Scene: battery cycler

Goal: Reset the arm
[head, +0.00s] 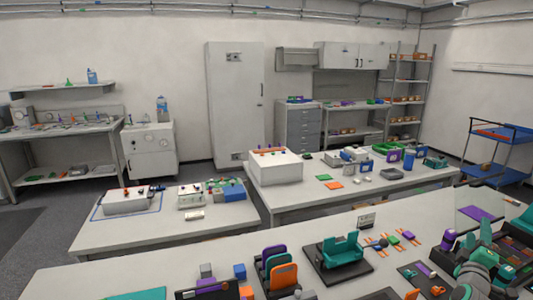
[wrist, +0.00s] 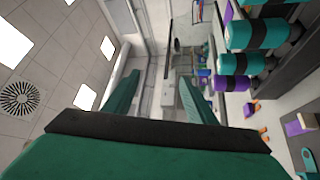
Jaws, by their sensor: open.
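My gripper (wrist: 160,92) shows in the wrist view as two green fingers, spread wide apart with nothing between them. The wrist view is tilted, with ceiling panels on the left and the room beyond the fingers. In the head view, teal and grey parts of my arm (head: 476,272) show at the lower right, over the right end of the near bench (head: 232,262). I cannot make out my fingertips in the head view. My gripper touches nothing that I can see.
The near bench holds a teal fixture (head: 340,254), an orange and purple rack (head: 278,272) and several small parts. A white box (head: 275,168) stands on the bench behind. A blue cart (head: 490,172) stands at right. In the wrist view, teal and purple cylinders (wrist: 255,35) lie right of the fingers.

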